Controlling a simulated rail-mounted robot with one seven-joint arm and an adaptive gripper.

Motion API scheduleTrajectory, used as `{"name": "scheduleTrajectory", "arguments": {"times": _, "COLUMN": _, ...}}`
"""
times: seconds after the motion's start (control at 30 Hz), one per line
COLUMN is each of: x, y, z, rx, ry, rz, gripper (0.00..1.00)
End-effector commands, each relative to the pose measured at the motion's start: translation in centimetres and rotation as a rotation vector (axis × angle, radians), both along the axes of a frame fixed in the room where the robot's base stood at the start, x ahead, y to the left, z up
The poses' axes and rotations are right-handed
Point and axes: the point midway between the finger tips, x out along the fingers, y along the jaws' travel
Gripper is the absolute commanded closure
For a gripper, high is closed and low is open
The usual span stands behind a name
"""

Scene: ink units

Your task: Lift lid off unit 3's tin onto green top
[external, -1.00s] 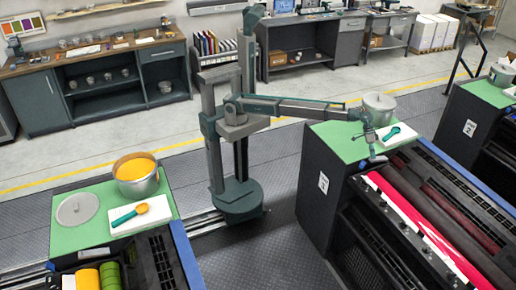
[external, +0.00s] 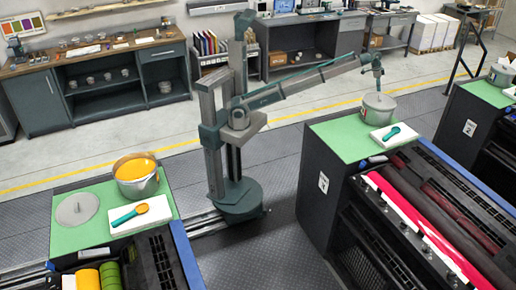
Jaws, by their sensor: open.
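Unit 3's tin (external: 377,112) is a grey metal tin on the green top (external: 335,138) of the middle unit, whose white label (external: 323,183) seems to read 3. Its grey lid (external: 372,99) is on it. My gripper (external: 379,88) is open and points down just above the middle of the lid. At this size I cannot tell whether the fingertips touch the lid or its knob. The left part of the green top is bare.
A white pad with a teal-handled scoop (external: 394,133) lies in front of the tin. Dark rollers and a pink-red strip (external: 425,222) lie to its right. The left unit has an open tin of orange ink (external: 137,168) with its lid (external: 77,209) lying beside it.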

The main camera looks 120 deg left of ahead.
Motion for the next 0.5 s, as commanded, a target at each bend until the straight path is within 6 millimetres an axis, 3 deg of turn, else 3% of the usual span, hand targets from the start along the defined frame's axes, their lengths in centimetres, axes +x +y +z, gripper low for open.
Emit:
{"name": "scheduleTrajectory", "arguments": {"times": 0.1, "x": 0.5, "y": 0.1, "z": -1.6, "rx": -0.001, "ry": 0.001, "rz": 0.001, "gripper": 0.08}}
{"name": "scheduleTrajectory", "arguments": {"times": 0.5, "x": 1.4, "y": 0.5, "z": -4.4, "rx": -0.001, "ry": 0.000, "rz": 0.002, "gripper": 0.08}}
